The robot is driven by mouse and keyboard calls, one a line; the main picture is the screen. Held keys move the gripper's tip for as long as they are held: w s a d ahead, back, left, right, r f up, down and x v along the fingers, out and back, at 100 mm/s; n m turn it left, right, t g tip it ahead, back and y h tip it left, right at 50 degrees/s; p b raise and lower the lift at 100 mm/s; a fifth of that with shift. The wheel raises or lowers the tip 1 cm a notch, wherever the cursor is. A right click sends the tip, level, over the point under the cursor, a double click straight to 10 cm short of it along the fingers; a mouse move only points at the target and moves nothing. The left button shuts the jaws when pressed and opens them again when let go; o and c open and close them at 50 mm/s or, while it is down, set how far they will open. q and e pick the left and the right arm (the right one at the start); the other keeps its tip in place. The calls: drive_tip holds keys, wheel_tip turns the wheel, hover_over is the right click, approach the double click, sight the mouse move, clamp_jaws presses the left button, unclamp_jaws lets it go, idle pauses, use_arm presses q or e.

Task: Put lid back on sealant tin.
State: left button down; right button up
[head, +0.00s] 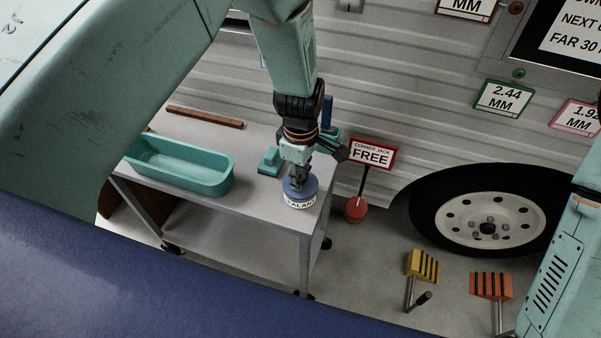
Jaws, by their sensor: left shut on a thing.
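The sealant tin (301,203) stands upright near the front right corner of the grey cart's top. It has a pale label with dark letters, partly readable. A blue-grey lid (300,187) shows at the top of the tin, under my left gripper (298,183). The gripper points down and is shut on the lid. The lid looks level with the tin's top, but I cannot tell whether it is fully seated. The fingers hide part of the lid. My right gripper is out of view; only part of my right arm shows at the right edge.
The cart (255,208) also holds a teal tray (215,184), a wooden strip (204,117) and a small teal block (269,161). A "corner jack free" sign (370,154) stands right of the cart. Yellow (422,266) and orange (491,286) blocks stand on the floor near the wheel (488,223).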

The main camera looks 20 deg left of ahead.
use_arm(q)
drive_tip(key=c, duration=1)
unclamp_jaws()
drive_tip(key=o, duration=0.5)
drive_tip(key=shift+r, duration=0.15)
drive_tip(key=shift+r+p, duration=3.2)
drive_tip(key=shift+r, duration=0.25)
